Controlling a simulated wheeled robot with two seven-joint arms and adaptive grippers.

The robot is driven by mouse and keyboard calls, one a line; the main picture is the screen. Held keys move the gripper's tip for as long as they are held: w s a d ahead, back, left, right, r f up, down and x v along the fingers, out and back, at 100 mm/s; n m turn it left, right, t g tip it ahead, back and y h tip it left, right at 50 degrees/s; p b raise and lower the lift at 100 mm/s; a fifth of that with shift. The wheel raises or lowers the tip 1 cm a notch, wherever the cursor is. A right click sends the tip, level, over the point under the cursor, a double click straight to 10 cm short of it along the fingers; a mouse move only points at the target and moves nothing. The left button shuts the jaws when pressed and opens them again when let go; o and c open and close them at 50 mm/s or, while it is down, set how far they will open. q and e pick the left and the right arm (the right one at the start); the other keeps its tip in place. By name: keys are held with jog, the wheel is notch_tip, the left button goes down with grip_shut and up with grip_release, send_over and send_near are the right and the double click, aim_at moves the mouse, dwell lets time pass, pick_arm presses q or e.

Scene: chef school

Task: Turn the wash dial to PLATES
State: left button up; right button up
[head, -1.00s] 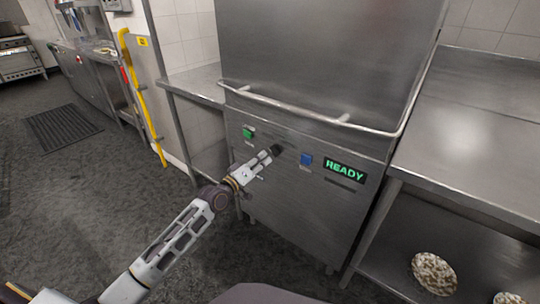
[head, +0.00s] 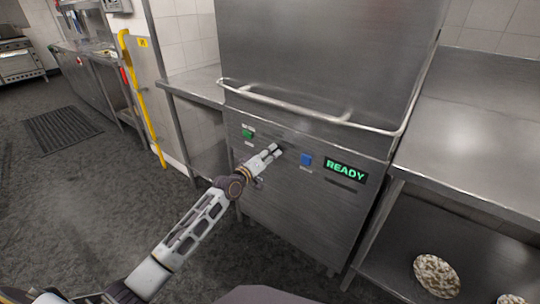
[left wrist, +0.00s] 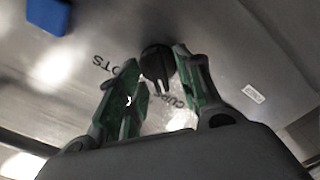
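The wash dial (left wrist: 157,62) is a round black knob on the steel front of the machine. In the left wrist view a pale mark shows at its lower edge, pointing down the picture. "OTS" can be read to its left and "CUPS" at its lower right; no PLATES label is readable. My left gripper (left wrist: 158,64) is open, with one green-padded finger on each side of the dial; I cannot tell whether they touch it. In the head view the left gripper (head: 277,150) is at the panel and mostly hides the dial. My right gripper is not in view.
The machine front also has a green button (head: 248,134), a blue button (head: 306,159) and a display (head: 345,171) reading READY. A bar handle (head: 290,106) runs above the panel. Steel counters stand left (head: 196,82) and right (head: 480,150).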

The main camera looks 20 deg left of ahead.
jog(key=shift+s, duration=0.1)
pick_arm(q)
grip_shut()
